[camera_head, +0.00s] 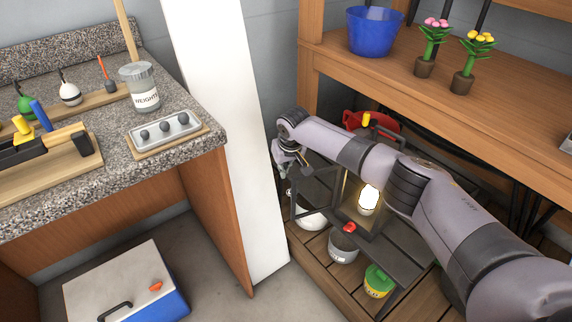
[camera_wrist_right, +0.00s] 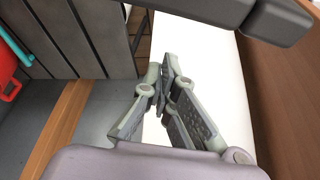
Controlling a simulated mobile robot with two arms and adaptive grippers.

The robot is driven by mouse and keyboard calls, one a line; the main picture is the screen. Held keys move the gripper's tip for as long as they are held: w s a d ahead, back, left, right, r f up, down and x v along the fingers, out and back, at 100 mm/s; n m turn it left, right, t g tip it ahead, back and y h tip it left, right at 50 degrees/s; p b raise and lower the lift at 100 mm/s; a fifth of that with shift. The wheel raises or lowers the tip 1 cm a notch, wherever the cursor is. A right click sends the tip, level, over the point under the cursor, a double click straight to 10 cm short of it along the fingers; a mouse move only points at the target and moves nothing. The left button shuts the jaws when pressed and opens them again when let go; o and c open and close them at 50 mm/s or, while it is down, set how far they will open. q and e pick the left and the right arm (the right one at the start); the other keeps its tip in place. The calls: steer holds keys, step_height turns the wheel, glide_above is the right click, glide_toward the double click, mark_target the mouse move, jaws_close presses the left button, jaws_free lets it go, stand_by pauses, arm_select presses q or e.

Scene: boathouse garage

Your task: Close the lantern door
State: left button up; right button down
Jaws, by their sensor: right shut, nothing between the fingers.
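The lantern (camera_head: 346,197) stands on a dark slatted surface under the wooden shelf in the head view, with a glowing bulb (camera_head: 368,198) inside. Its dark-framed door (camera_head: 292,205) stands open, swung out toward the left. My right gripper (camera_head: 288,163) is at the upper left of the door, close to the frame; I cannot tell whether it touches. The right wrist view shows its fingers (camera_wrist_right: 167,78) closed together and empty. My right arm hides part of the lantern's top and right side. My left gripper is not in view.
A white post (camera_head: 210,110) stands just left of the gripper. A grey pot (camera_head: 343,245) and a green-lidded can (camera_head: 377,280) are in front of the lantern. A red container (camera_head: 375,122) is behind my arm. The wooden shelf (camera_head: 470,100) overhangs the right.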

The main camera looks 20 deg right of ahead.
mark_target(312, 189)
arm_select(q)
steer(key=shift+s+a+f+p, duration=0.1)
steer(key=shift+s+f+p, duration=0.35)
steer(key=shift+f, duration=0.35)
arm_select(e)
steer(key=shift+s+d+f, duration=0.1)
steer(key=shift+s+f, duration=0.05)
steer(key=shift+s, duration=0.8)
steer(key=shift+s+d+f, duration=0.1)
steer(key=shift+s+f, duration=0.05)
steer(key=shift+s, duration=0.8)
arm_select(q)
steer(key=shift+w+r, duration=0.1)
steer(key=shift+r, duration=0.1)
